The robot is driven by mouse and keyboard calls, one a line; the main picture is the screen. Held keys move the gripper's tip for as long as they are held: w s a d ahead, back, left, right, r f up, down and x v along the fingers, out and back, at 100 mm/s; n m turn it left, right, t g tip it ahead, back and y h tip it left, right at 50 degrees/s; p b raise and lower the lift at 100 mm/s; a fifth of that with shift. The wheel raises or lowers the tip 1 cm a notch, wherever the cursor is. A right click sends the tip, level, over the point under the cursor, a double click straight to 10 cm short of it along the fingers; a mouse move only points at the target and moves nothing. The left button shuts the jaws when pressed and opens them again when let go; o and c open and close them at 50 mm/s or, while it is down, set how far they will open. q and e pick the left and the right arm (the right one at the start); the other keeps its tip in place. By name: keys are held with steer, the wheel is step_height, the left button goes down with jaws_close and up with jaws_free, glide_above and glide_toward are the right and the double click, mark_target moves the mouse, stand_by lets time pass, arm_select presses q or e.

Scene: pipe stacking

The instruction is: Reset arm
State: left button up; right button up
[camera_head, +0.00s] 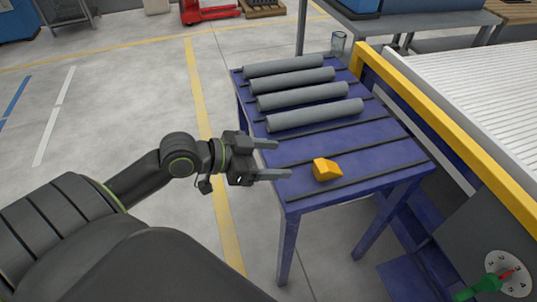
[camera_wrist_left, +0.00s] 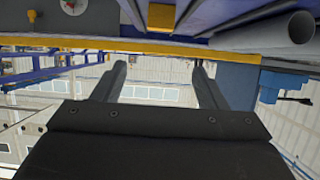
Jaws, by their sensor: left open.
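My left gripper (camera_head: 277,160) is at the left edge of the blue table (camera_head: 372,150). Its two fingers are apart with nothing between them, and they also show open in the left wrist view (camera_wrist_left: 160,78). Several grey pipes lie side by side on the table's far half, among them the nearest one (camera_head: 315,115) and the farthest one (camera_head: 283,65). A pipe end (camera_wrist_left: 301,27) shows at the top right of the left wrist view. My right gripper is not in view.
A yellow-orange block (camera_head: 326,170) lies on the table's near part, right of my left gripper. A yellow rail (camera_head: 440,125) and a white ribbed conveyor (camera_head: 480,85) run along the right. Open floor lies left.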

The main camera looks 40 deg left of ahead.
arm_select(q)
steer(key=shift+s+a+r, duration=0.2)
steer(key=shift+s, duration=0.1)
